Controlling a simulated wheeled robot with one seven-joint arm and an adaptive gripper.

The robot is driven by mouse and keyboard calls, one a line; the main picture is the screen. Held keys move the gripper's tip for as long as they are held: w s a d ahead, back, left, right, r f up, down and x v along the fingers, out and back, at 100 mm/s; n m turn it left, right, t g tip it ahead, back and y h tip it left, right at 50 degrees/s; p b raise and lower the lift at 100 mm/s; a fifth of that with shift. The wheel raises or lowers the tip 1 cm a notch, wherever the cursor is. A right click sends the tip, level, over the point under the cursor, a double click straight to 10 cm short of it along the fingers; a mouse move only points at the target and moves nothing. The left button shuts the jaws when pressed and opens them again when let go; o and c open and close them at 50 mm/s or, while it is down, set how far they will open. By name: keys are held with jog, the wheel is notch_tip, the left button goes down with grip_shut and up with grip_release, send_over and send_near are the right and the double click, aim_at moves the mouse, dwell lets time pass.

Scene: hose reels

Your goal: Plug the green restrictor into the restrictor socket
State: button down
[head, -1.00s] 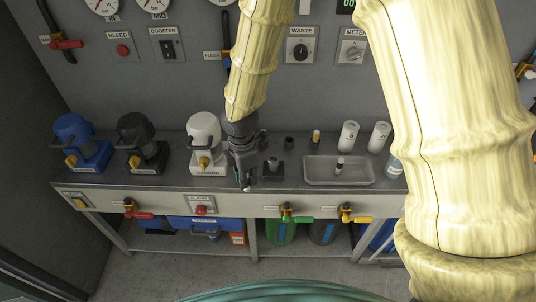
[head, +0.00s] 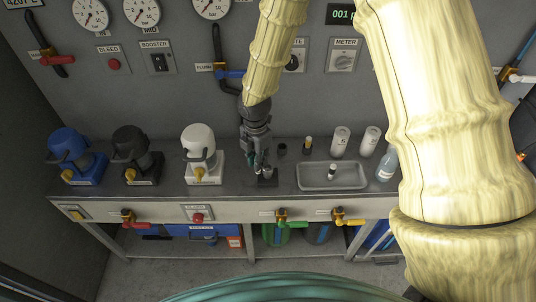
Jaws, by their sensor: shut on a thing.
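My gripper (head: 258,165) points down over the bench, to the right of the white-capped unit. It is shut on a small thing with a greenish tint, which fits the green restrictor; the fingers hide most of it. A small dark block (head: 268,181) sits on the bench right at the fingertips and looks like the restrictor socket. In this view the fingertips overlap its upper left part. I cannot tell whether the held piece touches it or is in it.
A grey tray (head: 312,187) with a small upright piece, white canisters (head: 340,141) and a bottle (head: 387,164) stand to the right. Blue (head: 77,157), black (head: 137,155) and white (head: 203,155) units stand to the left. Valve levers line the bench front.

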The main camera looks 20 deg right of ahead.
jog(key=shift+w+d+f+p, duration=0.45)
jog(key=shift+d+f+p, duration=0.05)
jog(key=shift+d+f, duration=0.2)
jog(key=shift+w+d+f+p, duration=0.5)
jog(key=shift+d+f+p, duration=0.05)
jog(key=shift+d+f, duration=0.15)
jog(key=shift+w+d+f+p, duration=0.5)
jog(key=shift+d+f, duration=0.1)
jog(key=shift+d, duration=0.1)
jog(key=shift+f, duration=0.15)
jog(key=c, duration=1.4)
grip_release()
